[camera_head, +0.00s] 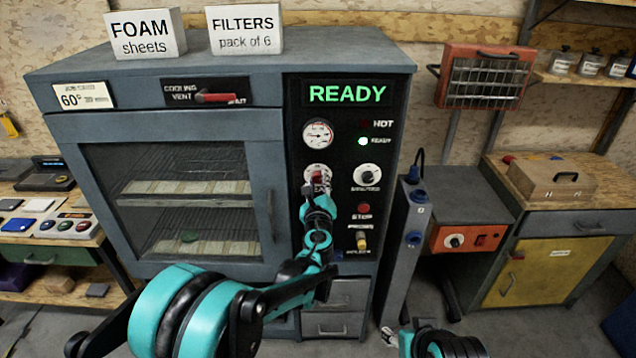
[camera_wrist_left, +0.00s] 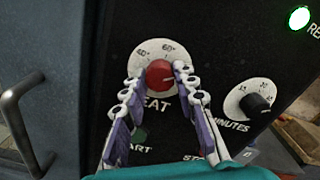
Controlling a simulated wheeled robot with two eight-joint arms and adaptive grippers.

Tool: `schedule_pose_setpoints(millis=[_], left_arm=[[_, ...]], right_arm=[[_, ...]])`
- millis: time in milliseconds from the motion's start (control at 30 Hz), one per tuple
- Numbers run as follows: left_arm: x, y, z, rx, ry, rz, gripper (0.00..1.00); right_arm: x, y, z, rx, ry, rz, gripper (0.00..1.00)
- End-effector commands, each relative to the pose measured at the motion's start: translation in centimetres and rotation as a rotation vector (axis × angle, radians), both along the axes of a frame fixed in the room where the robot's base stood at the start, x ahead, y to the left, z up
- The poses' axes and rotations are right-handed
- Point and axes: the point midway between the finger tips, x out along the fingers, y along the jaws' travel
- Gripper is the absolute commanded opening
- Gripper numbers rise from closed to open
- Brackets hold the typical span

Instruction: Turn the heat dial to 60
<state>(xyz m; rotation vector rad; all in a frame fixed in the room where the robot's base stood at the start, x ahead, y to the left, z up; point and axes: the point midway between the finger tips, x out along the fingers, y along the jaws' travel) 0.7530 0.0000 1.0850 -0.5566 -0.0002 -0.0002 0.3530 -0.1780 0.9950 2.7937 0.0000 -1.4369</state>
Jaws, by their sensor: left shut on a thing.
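The heat dial (camera_wrist_left: 160,75) is a red knob on a white scale plate (camera_wrist_left: 150,53), above the partly covered word HEAT. My left gripper (camera_wrist_left: 159,80) is shut on the knob, with one finger at each side. A pale mark on the knob appears to point right; the exact scale value is too small to read. In the head view my left gripper (camera_head: 318,180) covers most of the dial. A card (camera_head: 83,95) on the oven reads 60°. Part of my right arm (camera_head: 440,343) shows at the bottom edge; its finger state is unclear.
The oven display (camera_head: 347,94) reads READY, and the green lamp (camera_head: 363,141) is lit. The minutes dial (camera_wrist_left: 250,101) is close to the right of the heat dial. A stop button (camera_head: 364,208) and a yellow switch (camera_head: 361,240) are below. A grey post (camera_head: 405,250) stands right of the oven.

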Motion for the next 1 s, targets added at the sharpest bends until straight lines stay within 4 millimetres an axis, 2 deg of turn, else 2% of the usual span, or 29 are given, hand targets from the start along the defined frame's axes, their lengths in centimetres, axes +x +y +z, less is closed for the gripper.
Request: schedule_pose_setpoints(millis=[267,1000], left_arm=[[0.00,0.01,-0.02,-0.159,0.000,0.000,0.00],[0.00,0.03,-0.07,-0.814,0.001,0.001,0.00]], right_arm=[[0.00,0.00,0.00,0.000,0.000,0.000,0.49],[0.00,0.00,0.00,0.000,0.000,0.000,0.49]])
